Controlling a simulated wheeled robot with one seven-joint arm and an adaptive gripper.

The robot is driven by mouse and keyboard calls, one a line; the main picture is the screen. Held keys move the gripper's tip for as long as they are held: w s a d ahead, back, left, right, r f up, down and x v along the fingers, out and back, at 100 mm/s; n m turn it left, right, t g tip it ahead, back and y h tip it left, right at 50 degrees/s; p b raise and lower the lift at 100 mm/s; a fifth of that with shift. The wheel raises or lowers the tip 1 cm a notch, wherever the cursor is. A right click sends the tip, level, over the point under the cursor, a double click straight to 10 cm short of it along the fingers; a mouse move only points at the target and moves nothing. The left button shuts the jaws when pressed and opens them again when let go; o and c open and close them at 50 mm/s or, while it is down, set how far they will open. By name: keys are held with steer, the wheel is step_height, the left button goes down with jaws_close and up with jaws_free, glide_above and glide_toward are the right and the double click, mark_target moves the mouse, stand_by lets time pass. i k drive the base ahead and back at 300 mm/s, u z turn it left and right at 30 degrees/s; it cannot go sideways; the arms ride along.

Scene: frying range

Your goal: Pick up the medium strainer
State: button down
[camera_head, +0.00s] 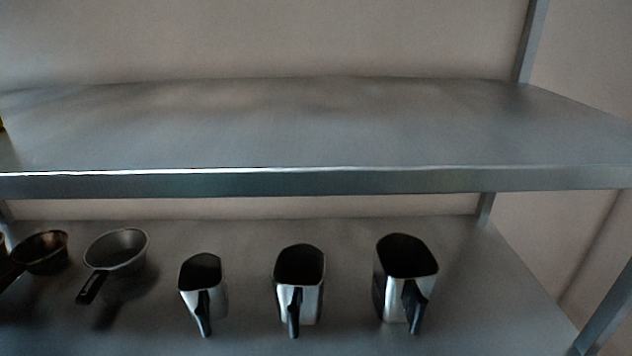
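Three tall metal vessels with dark insides and black handles stand in a row on the lower shelf in the head view. They grow in size from left to right: a small one (216,299), a middle-sized one (312,301) and a large one (391,296). The middle-sized one fits the medium strainer best, but I cannot see any mesh in it. Its handle points toward the front. It stands apart from its neighbours. My gripper is not in view.
A grey pan (117,252) and a brown pan (41,252) sit at the left of the lower shelf (475,285). An empty upper shelf (290,120) hangs above, its front edge (300,181) crossing the view. Metal posts (530,40) stand at the right.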

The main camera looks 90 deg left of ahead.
mark_target(42, 251)
steer(key=u, duration=0.2)
steer(key=k, duration=2.15)
steer(key=u, duration=2.25)
